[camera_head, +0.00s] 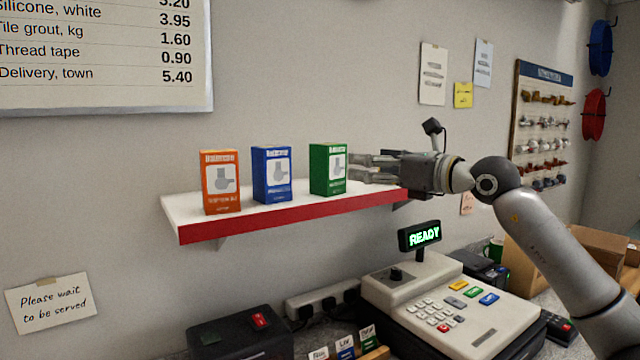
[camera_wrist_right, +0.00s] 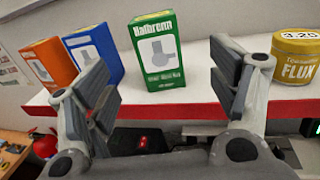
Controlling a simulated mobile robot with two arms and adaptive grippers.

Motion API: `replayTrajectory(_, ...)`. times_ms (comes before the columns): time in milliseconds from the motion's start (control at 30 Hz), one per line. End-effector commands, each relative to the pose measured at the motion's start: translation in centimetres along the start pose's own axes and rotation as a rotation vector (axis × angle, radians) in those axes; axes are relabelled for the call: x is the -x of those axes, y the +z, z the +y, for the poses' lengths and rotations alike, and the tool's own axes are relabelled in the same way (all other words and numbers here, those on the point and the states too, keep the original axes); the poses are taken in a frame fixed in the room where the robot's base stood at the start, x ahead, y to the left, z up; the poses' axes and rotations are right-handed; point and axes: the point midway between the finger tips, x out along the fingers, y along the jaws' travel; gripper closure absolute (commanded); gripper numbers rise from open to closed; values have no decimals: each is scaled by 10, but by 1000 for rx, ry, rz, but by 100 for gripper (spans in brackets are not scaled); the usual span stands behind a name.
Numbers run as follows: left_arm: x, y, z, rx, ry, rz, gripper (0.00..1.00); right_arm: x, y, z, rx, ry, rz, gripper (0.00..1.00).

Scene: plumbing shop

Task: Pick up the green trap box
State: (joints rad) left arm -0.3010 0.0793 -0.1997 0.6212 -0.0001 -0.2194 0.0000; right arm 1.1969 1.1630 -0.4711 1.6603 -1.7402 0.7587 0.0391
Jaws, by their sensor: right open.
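The green trap box (camera_head: 328,169) stands upright at the right of three boxes on the wall shelf in the head view. It also stands in the middle of the right wrist view (camera_wrist_right: 157,60), ahead of and between the spread fingers. My right gripper (camera_head: 357,167) comes in from the right, open, with its fingertips close to the box's right side. In the right wrist view the gripper (camera_wrist_right: 165,88) holds nothing, and I cannot tell whether a finger touches the box. My left gripper is not in view.
A blue box (camera_head: 272,174) and an orange box (camera_head: 220,182) stand left of the green one on the red-edged white shelf (camera_head: 300,205). A yellow flux tin (camera_wrist_right: 296,58) stands to the right in the wrist view. A cash register (camera_head: 450,300) is below.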

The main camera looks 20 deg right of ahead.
Motion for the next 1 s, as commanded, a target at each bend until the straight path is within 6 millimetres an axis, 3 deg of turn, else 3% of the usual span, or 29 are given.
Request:
replayTrajectory(33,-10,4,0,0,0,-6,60,0,-10,0,0,0,0,20)
replayTrajectory(133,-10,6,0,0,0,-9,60,-3,-12,0,-1,0,0,20)
replayTrajectory(400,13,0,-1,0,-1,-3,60,-44,-8,0,-3,2,0,20)
replayTrajectory(633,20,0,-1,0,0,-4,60,-60,-10,1,0,0,1,20)
replayTrajectory(1000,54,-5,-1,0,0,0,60,-102,-8,4,-3,1,2,20)
